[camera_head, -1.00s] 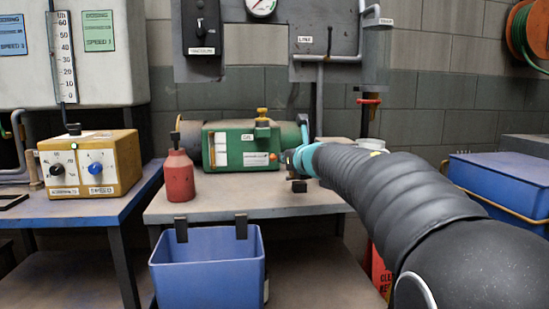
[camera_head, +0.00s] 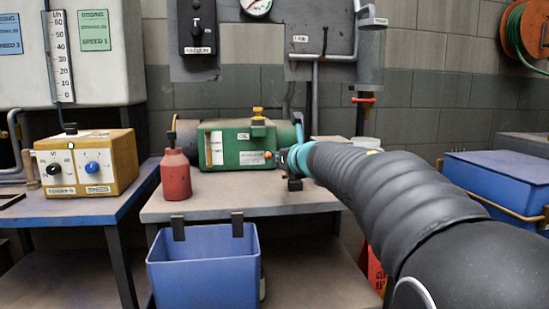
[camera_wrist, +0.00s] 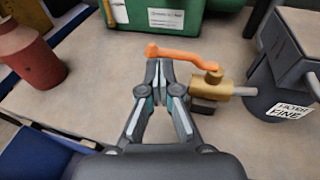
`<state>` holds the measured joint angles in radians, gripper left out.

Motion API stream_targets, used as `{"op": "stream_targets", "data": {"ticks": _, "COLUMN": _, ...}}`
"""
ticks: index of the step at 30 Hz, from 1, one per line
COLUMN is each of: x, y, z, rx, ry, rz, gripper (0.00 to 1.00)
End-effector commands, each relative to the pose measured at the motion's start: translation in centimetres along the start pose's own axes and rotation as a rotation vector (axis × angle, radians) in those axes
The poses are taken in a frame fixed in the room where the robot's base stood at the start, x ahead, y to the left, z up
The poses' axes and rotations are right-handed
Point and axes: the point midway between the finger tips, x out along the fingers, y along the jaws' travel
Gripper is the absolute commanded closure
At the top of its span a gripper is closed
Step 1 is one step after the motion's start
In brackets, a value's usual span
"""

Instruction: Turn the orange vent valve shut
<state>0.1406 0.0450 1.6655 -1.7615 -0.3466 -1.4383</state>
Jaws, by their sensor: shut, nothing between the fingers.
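The orange vent valve handle (camera_wrist: 182,54) is a bent lever in the wrist view, lying across the picture. Its right end sits on a brass valve body (camera_wrist: 222,91) with a short grey pipe to the right. My gripper (camera_wrist: 159,72) is shut and empty, with its fingertips close to the lever's left part. I cannot tell whether they touch it. In the head view my arm hides most of the valve; a small orange patch shows at the green unit's right edge, and I cannot tell whether it is the lever.
A green unit (camera_head: 226,136) stands behind the valve. A red bottle (camera_head: 176,178) stands at the bench's left. A grey filter housing (camera_wrist: 282,75) is right of the valve. A blue bin (camera_head: 205,272) hangs at the bench's front. The bench top (camera_head: 222,197) between bottle and arm is clear.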

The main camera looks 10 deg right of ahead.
Motion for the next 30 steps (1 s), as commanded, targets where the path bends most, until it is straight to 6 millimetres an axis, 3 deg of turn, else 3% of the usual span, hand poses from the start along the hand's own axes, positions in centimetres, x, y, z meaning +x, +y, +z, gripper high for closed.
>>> {"op": "stream_targets", "data": {"ticks": 16, "x": -9.1, "y": 2.6, "z": 0.4, "rx": -0.003, "ry": -0.002, "rz": 0.008, "gripper": 1.00}}
{"op": "stream_targets", "data": {"ticks": 26, "x": -10.9, "y": 2.8, "z": 0.2, "rx": 0.039, "ry": -0.001, "rz": 0.001, "gripper": 1.00}}
{"op": "stream_targets", "data": {"ticks": 30, "x": -10.9, "y": 1.0, "z": 0.8, "rx": 0.217, "ry": -0.038, "rz": -0.075, "gripper": 1.00}}
